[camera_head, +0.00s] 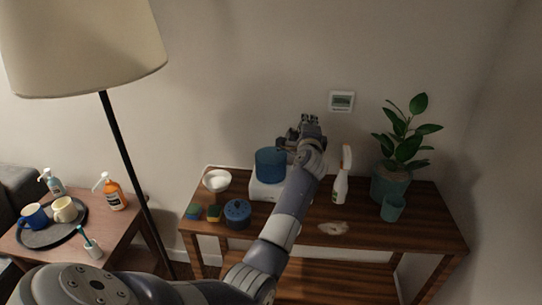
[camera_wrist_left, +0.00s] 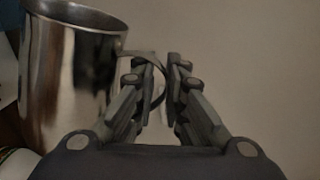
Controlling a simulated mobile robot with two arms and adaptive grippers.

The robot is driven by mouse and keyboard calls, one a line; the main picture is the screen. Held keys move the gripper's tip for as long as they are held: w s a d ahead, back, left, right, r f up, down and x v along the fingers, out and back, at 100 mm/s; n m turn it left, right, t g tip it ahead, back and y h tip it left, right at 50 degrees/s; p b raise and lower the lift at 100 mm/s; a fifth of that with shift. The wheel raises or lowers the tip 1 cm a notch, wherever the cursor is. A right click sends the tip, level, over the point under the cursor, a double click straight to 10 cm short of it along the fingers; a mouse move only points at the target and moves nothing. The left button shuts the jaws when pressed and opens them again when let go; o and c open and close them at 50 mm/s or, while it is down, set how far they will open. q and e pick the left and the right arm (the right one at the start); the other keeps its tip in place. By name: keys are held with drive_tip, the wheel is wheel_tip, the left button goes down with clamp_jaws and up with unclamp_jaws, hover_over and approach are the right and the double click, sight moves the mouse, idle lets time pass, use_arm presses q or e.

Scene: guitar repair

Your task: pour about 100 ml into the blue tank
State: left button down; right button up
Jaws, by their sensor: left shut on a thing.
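The blue tank (camera_head: 270,164) is a translucent blue container on a white base (camera_head: 262,188) on the wooden console table. A polished metal jug (camera_wrist_left: 70,75) fills the left side of the left wrist view, looking about upright. Its thin curved handle (camera_wrist_left: 158,80) runs between the fingers of my left gripper (camera_wrist_left: 170,85), which is shut on it. In the head view my left gripper (camera_head: 305,128) is just right of and above the tank, in front of the wall. The jug is mostly hidden there, and its contents do not show. My right gripper is not in view.
A white spray bottle (camera_head: 342,178) stands close right of my left forearm. A potted plant (camera_head: 391,183) and green cup (camera_head: 392,208) stand at right.

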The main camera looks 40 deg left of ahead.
use_arm(q)
drive_tip(key=shift+s+a+r+n+p, duration=0.2)
drive_tip(key=shift+a+r+n+p, duration=0.15)
drive_tip(key=shift+r+n, duration=0.1)
idle(1.1)
drive_tip(key=d+m+b, duration=0.1)
drive_tip(key=w+d+f+m, duration=0.1)
drive_tip(key=m, duration=0.1)
drive_tip(key=shift+w+d+f+b, duration=0.1)
drive_tip(key=shift+w+d+b, duration=0.1)
drive_tip(key=shift+b, duration=0.2)
drive_tip(key=shift+w+d+f+m+b, duration=0.1)
drive_tip(key=shift+d+f+m+b, duration=0.1)
drive_tip(key=shift+f+m+b, duration=0.25)
drive_tip(key=shift+w+d+f+m+b, duration=0.1)
drive_tip(key=shift+d+f+m+b, duration=0.1)
drive_tip(key=shift+f+b, duration=0.35)
drive_tip(key=shift+w+d+r+m, duration=0.1)
drive_tip(key=shift+w+d+m, duration=0.2)
drive_tip(key=shift+m, duration=0.1)
drive_tip(key=shift+w+d+m+y, duration=0.1)
drive_tip(key=shift+d+m+y, duration=0.2)
drive_tip(key=shift+m, duration=0.4)
drive_tip(key=shift+w+d, duration=0.1)
